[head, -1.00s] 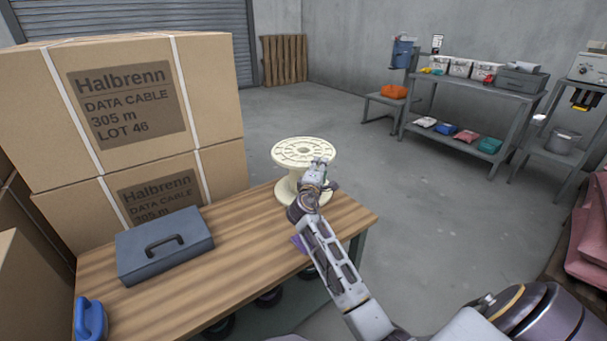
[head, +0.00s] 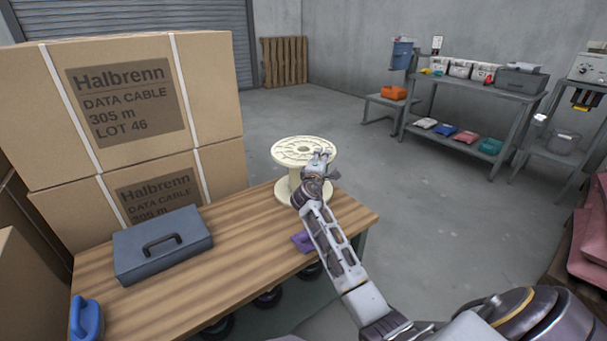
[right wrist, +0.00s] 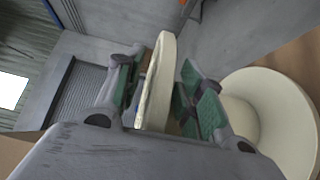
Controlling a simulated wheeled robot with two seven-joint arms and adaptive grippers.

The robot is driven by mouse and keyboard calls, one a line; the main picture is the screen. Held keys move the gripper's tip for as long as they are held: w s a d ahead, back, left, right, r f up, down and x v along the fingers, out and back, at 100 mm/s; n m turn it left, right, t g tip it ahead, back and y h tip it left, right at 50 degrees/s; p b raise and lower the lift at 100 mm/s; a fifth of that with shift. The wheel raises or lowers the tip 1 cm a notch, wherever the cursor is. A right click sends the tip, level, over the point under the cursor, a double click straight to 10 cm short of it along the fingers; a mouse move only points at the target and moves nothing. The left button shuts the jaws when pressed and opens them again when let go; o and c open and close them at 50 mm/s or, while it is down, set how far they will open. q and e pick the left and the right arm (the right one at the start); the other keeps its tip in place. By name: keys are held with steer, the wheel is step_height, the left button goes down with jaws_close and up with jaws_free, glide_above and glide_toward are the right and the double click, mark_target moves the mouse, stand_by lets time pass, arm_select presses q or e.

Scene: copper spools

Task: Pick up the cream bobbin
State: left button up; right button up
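The cream bobbin (head: 292,150) stands upright near the far right end of the wooden table. My right gripper (head: 321,162) is at the near right edge of its top flange. In the right wrist view, the flange rim (right wrist: 158,80) lies between the two green-padded fingers of the right gripper (right wrist: 162,95). The fingers are spread, with a small gap showing on the right pad's side. Contact on the left pad's side is hard to tell. The bobbin's lower flange (right wrist: 275,120) shows at the right. The gripper and forearm hide part of the bobbin in the head view. My left gripper is not in view.
The wooden table (head: 240,255) carries a grey case (head: 185,255), a blue handled item (head: 87,318) and a purple item (head: 303,242) by the front edge. Large cartons (head: 140,110) stand behind on the left. The floor right of the table is clear.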

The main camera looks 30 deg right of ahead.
steer(key=shift+w+d, duration=0.2)
stand_by(0.4)
jaws_close()
stand_by(0.3)
steer(key=shift+r, duration=0.1)
